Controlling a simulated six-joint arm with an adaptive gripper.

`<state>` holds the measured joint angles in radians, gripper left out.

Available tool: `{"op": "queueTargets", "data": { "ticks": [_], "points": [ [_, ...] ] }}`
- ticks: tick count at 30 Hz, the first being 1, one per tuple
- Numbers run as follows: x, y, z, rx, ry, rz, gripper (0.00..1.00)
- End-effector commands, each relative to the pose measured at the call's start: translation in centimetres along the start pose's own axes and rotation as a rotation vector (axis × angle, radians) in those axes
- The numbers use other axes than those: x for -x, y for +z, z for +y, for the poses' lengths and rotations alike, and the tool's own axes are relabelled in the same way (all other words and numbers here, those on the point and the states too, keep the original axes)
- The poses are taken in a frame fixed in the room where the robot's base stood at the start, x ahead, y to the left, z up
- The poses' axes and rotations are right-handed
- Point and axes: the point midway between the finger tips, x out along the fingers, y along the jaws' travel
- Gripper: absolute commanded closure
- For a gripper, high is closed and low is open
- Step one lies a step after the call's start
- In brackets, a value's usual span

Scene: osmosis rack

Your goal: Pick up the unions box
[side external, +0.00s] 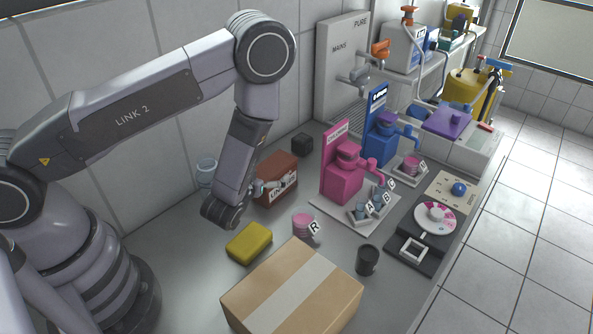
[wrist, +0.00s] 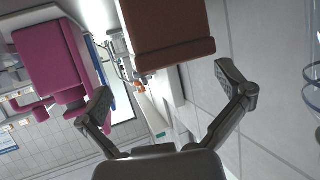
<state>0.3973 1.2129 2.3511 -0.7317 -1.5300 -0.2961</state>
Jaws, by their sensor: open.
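The unions box (side external: 277,172) is a reddish-brown box with a white label, standing on the grey bench near the tiled wall. My gripper (side external: 268,188) is at the box's near left side and partly covers the label. In the wrist view, the brown box (wrist: 168,28) fills the top middle, ahead of the spread fingers. My gripper also shows there (wrist: 168,92), open, with nothing between its fingers. Whether a finger touches the box, I cannot tell.
A pink dispenser (side external: 342,178) stands right of the box, a small dark cube (side external: 302,144) behind it. A pink-filled cup (side external: 302,226), a yellow block (side external: 249,243) and a large carton (side external: 320,290) are in front. A glass jar (side external: 206,170) stands by the wall.

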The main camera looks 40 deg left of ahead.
Motion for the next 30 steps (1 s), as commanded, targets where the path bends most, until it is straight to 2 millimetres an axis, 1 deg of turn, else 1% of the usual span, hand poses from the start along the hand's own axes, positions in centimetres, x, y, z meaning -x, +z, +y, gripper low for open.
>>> {"op": "queueTargets", "data": {
  "ticks": [3,7,10,16,17,30],
  "points": [
    [-1.9,-0.1,-0.2,0.003,-0.004,0.002,0.00],
    [-3.6,0.0,-0.1,0.001,-0.002,0.001,0.00],
    [-4.2,0.0,-0.1,0.000,0.000,0.000,0.00],
    [-4.2,0.0,0.0,-0.001,0.001,-0.001,0.00],
    [-4.2,0.0,0.0,-0.001,0.001,-0.001,0.03],
    [-4.2,0.0,0.0,-0.001,0.000,-0.002,0.60]
  ]
}}
